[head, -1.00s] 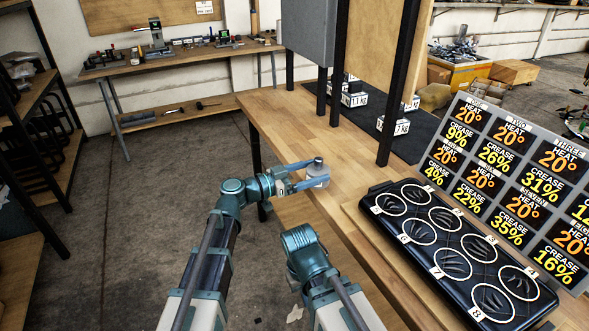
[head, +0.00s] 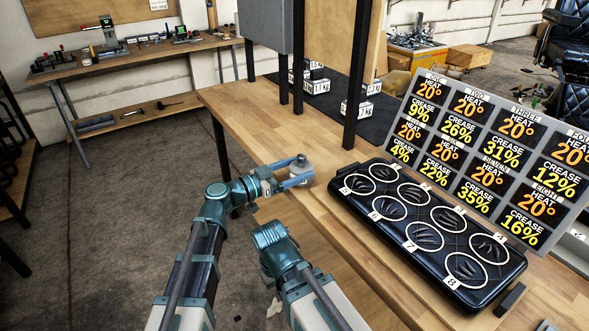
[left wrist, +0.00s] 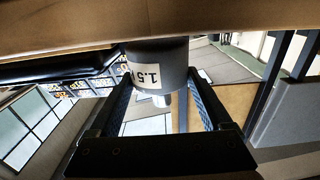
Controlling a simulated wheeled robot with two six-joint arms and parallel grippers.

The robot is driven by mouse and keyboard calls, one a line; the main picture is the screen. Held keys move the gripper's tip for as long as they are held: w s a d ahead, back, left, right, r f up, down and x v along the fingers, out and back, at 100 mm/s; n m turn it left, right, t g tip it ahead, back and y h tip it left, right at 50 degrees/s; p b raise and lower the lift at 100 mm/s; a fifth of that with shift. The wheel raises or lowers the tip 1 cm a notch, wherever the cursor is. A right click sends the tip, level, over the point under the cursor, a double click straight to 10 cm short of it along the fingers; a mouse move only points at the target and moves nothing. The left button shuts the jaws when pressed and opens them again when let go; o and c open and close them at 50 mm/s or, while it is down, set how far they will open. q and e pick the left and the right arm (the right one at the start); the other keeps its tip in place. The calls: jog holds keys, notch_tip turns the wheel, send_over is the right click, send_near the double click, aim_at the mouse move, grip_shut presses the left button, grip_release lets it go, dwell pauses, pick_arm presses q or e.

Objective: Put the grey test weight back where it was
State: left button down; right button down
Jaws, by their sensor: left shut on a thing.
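The grey test weight (head: 300,168) is a short cylinder with a narrower top. My left gripper (head: 296,180) is shut on it at the front-left edge of the wooden table (head: 240,112). In the left wrist view the weight (left wrist: 158,55) sits between the two fingers (left wrist: 160,105), and its white label reads "1.5" with the rest cut off. I cannot tell whether the weight touches the table top. My right gripper is not in view; only part of the right arm shows.
A black pad (head: 425,228) with numbered white rings lies right of the weight, before a heat and crease sign (head: 490,150). Bare wood lies between pad and mat.

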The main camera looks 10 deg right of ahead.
pick_arm(q)
jog(key=shift+f, duration=0.35)
jog(key=shift+f, duration=0.15)
grip_release()
